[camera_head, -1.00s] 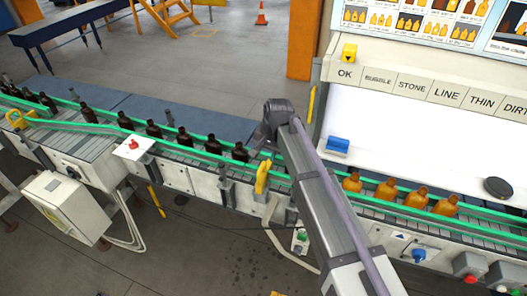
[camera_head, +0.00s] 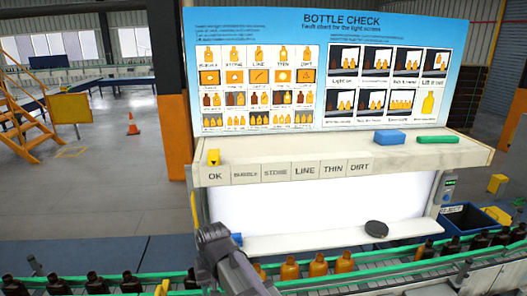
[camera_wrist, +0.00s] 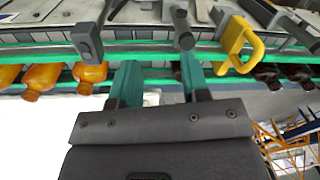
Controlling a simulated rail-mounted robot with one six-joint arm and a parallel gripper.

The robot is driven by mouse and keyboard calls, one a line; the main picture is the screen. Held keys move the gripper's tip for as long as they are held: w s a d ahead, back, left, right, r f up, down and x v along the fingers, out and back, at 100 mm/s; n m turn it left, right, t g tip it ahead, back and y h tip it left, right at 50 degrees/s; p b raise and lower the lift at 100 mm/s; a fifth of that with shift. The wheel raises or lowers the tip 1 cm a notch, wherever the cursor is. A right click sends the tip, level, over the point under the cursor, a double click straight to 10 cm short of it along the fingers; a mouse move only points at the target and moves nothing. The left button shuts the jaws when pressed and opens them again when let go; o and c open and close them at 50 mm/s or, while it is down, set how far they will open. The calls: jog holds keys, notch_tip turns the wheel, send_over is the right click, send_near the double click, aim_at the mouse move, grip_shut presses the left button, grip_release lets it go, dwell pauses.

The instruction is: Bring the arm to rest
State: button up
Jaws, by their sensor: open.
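My gripper (camera_head: 212,236) is at the bottom of the head view, in front of the lower left corner of the lit white screen (camera_head: 320,208). Its fingers are too small to judge there. In the wrist view, where the scene appears upside down, my gripper (camera_wrist: 160,82) shows two green and grey fingers set apart with nothing between them. Beyond the fingers runs the conveyor with green rails (camera_wrist: 140,50). Amber bottles (camera_wrist: 42,76) stand on it to one side and dark bottles (camera_wrist: 266,75) to the other. No bottle is held.
A black disc (camera_head: 376,229) lies on the ledge below. A yellow handle (camera_wrist: 238,42) rises by the conveyor. Open floor lies at the left.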

jog(key=s+d+f+m+b, duration=0.1)
jog(key=d+f+b, duration=0.3)
jog(key=d, duration=0.7)
jog(key=s+d+f+m+b, duration=0.2)
jog(key=d+f, duration=0.4)
jog(key=d, duration=0.5)
jog(key=s+d+f+m+h+b, duration=0.1)
jog(key=d+f+b, duration=0.4)
jog(key=d, duration=0.7)
jog(key=shift+s+f+m+b, duration=0.2)
jog(key=shift+s+m+b, duration=0.3)
jog(key=shift+s+b, duration=0.55)
jog(key=shift+s+a, duration=0.1)
jog(key=shift+s, duration=0.05)
